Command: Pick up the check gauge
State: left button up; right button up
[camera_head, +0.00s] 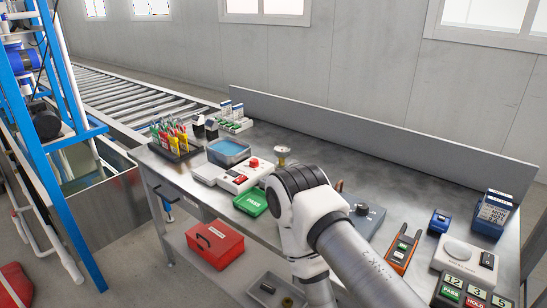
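A small round gauge with a pale face and a brass-coloured stem (282,156) stands upright on the grey workbench (400,212), near the bench's middle. It looks like the check gauge, though its face is too small to read. An arm of mine comes in from the lower right, and its large black-banded joint is just in front of the gauge. The arm covers part of the bench and its front edge. No fingertips of either gripper can be seen. Nothing is seen touching the gauge.
A white device with a red button (255,163), a green PASS sign (251,201) and a blue tray (228,147) lie left of the gauge. A red toolbox (214,243) sits below.

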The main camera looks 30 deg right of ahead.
aim_at(281, 163)
jog(key=i+j, duration=0.35)
jog(key=i, duration=0.25)
jog(key=i+j+z, duration=0.1)
jog(key=i+j, duration=0.25)
jog(key=i, duration=0.2)
